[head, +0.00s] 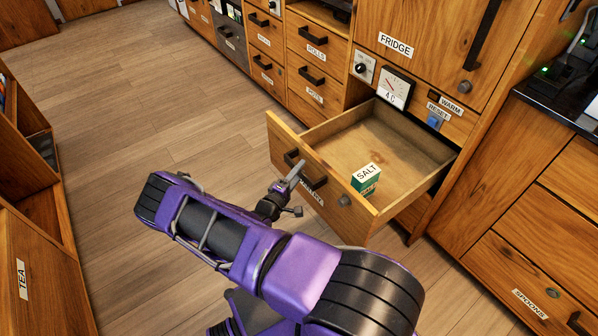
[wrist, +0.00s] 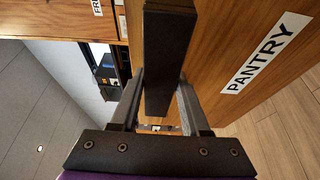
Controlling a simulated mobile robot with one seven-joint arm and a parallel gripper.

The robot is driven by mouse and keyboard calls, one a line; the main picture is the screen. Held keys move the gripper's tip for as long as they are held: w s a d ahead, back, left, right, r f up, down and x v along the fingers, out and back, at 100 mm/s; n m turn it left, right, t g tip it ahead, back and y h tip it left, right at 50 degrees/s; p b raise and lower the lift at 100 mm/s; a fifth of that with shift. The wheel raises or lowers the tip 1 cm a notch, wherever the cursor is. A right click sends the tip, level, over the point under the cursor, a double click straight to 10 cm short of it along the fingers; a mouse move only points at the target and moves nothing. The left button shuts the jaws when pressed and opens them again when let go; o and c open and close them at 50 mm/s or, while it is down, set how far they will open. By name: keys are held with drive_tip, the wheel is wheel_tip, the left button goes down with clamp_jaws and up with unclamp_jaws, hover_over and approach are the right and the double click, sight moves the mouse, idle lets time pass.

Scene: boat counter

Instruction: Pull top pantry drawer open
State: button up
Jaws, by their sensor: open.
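The pantry drawer (head: 283,143) is pulled well out of the cabinet in the head view, and its inside shows. A green and white salt box (head: 366,178) stands in it near the front. A dark bar handle (head: 317,184) is on its front, beside a round lock. My gripper (head: 293,174) is at this handle. In the wrist view, the handle (wrist: 166,60) runs between the two fingers of my gripper (wrist: 160,102), which are open around it. The PANTRY label (wrist: 266,53) is on the drawer front (wrist: 215,50). Finger contact with the handle is unclear.
Above the drawer are a dial gauge (head: 396,87) and the fridge door (head: 430,40). Drawers marked ROLLS (head: 312,55) and others line the left. A wooden unit marked TEA (head: 22,279) stands far left. The wooden floor (head: 150,100) between is clear.

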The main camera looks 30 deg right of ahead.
drive_tip(key=o, duration=0.4)
drive_tip(key=shift+c, duration=0.2)
drive_tip(key=v, duration=1.7)
drive_tip(key=shift+s+p, duration=0.2)
drive_tip(key=shift+p, duration=0.2)
drive_tip(key=shift+a, duration=0.15)
